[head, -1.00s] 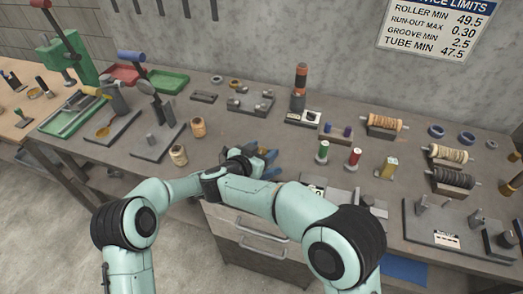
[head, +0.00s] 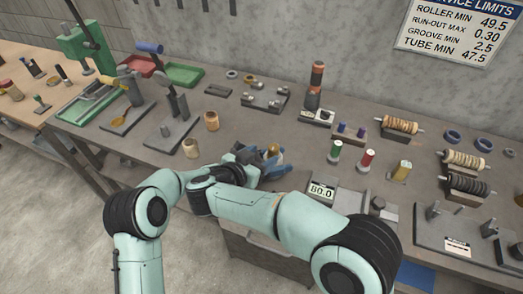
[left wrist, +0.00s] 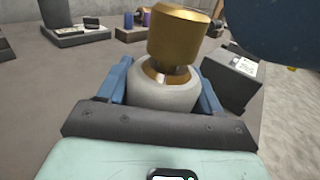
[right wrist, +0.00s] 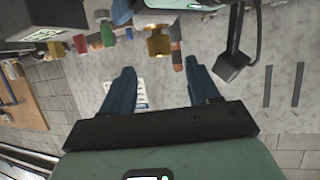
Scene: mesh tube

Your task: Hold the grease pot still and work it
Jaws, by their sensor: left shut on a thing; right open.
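The grease pot is a pale grey round body (left wrist: 165,96) with a brass cap (left wrist: 178,35) on a short stem above it. My left gripper (left wrist: 163,82) is shut on the body, one blue finger on each side. In the head view the brass cap (head: 272,150) shows among the blue fingers above the bench. My right gripper (right wrist: 162,80) is open, with nothing between its fingers. The brass cap shows just past its fingertips in the right wrist view (right wrist: 158,42), apart from them. My arms partly hide both grippers in the head view.
A display reading 80.0 (head: 321,190) stands right of the grippers.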

